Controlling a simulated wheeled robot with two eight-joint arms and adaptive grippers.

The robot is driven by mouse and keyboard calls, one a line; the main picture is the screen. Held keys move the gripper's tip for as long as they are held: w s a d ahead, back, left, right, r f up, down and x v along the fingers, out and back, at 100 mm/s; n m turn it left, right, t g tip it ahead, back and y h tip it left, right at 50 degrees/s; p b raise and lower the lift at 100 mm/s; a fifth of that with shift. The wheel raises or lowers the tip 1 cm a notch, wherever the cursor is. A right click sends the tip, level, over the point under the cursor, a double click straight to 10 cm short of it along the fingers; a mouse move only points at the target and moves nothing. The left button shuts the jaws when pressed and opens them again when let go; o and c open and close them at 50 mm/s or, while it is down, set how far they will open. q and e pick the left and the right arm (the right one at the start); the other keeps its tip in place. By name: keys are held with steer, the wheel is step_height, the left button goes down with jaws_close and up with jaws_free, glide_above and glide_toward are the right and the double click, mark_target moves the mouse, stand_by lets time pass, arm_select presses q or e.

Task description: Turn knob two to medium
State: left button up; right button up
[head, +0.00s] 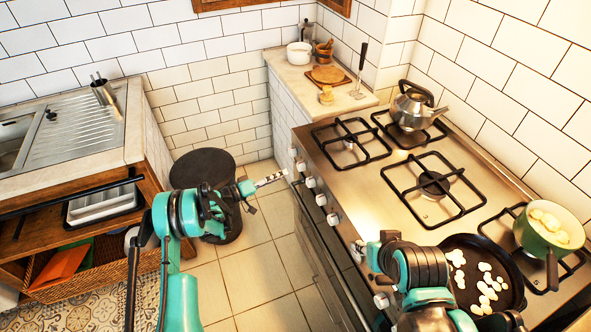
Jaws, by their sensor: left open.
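The stove (395,215) has a row of white knobs along its front edge. They include a far knob (300,165), a middle knob (310,181) and nearer ones (321,199) (333,220). No numbers are readable, so I cannot tell which is knob two; the knob settings are too small to read. My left gripper (268,192) is open and empty, left of the far knobs, with one fingertip close to them. I cannot tell whether it touches. My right gripper (364,252) is by the nearer front edge, mostly hidden by its own arm; its fingers are unclear.
A kettle (413,108) stands on the far burner. A dark pan (470,258) with pale pieces and a green pot (548,232) are at the right. A counter (290,75) adjoins the stove's far end. A dark bin (203,165) stands behind my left arm.

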mark_target(298, 168)
arm_select(q)
steer(key=b+x, duration=0.2)
steer(key=x, duration=0.5)
steer(key=shift+d, duration=0.15)
